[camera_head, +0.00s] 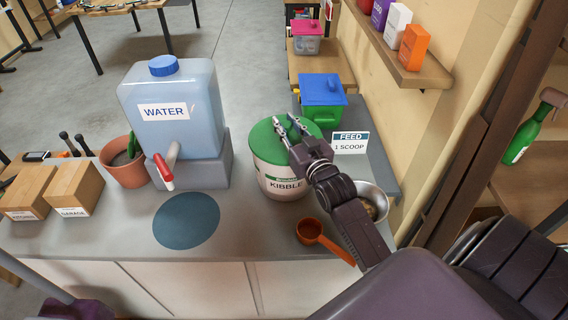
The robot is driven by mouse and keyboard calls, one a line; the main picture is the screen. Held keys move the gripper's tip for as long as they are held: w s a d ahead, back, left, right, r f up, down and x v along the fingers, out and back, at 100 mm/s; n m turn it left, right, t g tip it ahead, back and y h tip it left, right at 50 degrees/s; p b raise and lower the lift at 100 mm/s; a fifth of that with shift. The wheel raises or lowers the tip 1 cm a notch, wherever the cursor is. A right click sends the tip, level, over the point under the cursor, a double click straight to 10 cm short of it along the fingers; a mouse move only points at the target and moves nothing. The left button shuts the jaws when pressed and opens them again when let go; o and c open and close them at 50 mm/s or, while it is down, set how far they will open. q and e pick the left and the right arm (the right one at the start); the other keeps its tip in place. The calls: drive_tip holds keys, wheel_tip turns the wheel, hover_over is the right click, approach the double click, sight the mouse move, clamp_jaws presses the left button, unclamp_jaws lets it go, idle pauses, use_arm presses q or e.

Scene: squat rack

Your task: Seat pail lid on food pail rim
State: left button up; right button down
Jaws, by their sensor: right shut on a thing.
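The white food pail (272,180) labelled KIBBLE stands on the grey counter. The round green pail lid (264,142) is at the pail's top and covers its opening. Whether the lid is pressed down on the rim or rests just above it cannot be told from this angle. My right gripper (290,128) reaches over the lid from the right, shut on the lid; its fingers hide the exact grip and part of the lid's right side. My left gripper is out of view.
An orange scoop (310,231) and a metal bowl (379,199) lie close right of the pail, near my right arm. A FEED card (350,143) and green bin (322,103) stand behind. A water jug (172,110) stands left. A blue round mat (187,220) is bare.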

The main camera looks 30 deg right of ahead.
drive_tip(key=shift+f, duration=0.4)
idle(0.5)
drive_tip(key=c, duration=1.6)
unclamp_jaws()
drive_tip(key=shift+s, duration=0.1)
drive_tip(key=s, duration=0.4)
drive_tip(key=s+a, duration=0.1)
drive_tip(key=s, duration=0.2)
drive_tip(key=s+a, duration=0.1)
drive_tip(key=s, duration=0.3)
drive_tip(key=shift+s, duration=0.35)
